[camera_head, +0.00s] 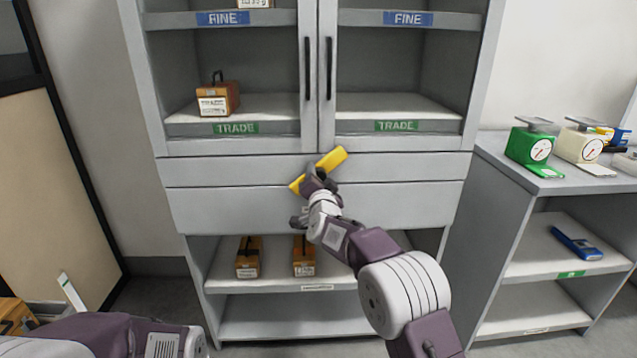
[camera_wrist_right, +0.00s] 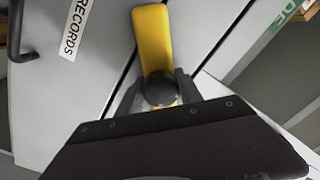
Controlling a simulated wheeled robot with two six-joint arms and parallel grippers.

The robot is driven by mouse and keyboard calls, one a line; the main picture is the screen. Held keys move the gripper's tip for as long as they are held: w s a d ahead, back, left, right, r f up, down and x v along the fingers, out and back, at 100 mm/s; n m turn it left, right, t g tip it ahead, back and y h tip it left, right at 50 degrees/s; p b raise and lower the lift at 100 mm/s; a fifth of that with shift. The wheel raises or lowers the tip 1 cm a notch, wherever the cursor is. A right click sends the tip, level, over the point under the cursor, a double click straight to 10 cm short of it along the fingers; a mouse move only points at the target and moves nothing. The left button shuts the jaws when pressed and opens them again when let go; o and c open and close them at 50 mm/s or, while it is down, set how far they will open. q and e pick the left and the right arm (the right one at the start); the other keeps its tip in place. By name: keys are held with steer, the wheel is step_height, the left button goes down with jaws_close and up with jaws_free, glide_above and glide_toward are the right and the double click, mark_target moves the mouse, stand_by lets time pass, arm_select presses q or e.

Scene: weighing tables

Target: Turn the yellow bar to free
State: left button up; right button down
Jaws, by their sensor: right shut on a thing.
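The yellow bar (camera_head: 331,160) sits on the front of the grey cabinet, at the band between the glass doors and the drawer. In the head view it is tilted, its upper end to the right. My right gripper (camera_head: 311,180) is shut on the yellow bar and hides its middle. In the right wrist view the yellow bar (camera_wrist_right: 152,42) rises from between the fingers (camera_wrist_right: 160,95), with a dark round pivot at its lower part. My left arm shows at the bottom left of the head view, but its gripper is out of sight.
The cabinet's doors have dark vertical handles (camera_head: 308,68). A wooden box (camera_head: 218,98) stands behind the left door, and two more (camera_head: 248,257) stand on the open shelf below. A side table (camera_head: 560,180) at right holds several scales. A RECORDS label (camera_wrist_right: 75,27) shows in the wrist view.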

steer(key=m+b, duration=0.2)
steer(key=m, duration=0.2)
steer(key=shift+a+f, duration=0.1)
steer(key=shift+f, duration=0.05)
steer(key=shift+m+b, duration=0.65)
steer(key=shift+m, duration=1.25)
steer(key=c, duration=0.8)
jaws_free()
steer(key=shift+r, duration=0.2)
steer(key=shift+s+b, duration=0.35)
steer(key=shift+s, duration=0.15)
steer(key=s, duration=0.8)
steer(key=shift+f+b, duration=0.15)
steer(key=shift+b, duration=0.15)
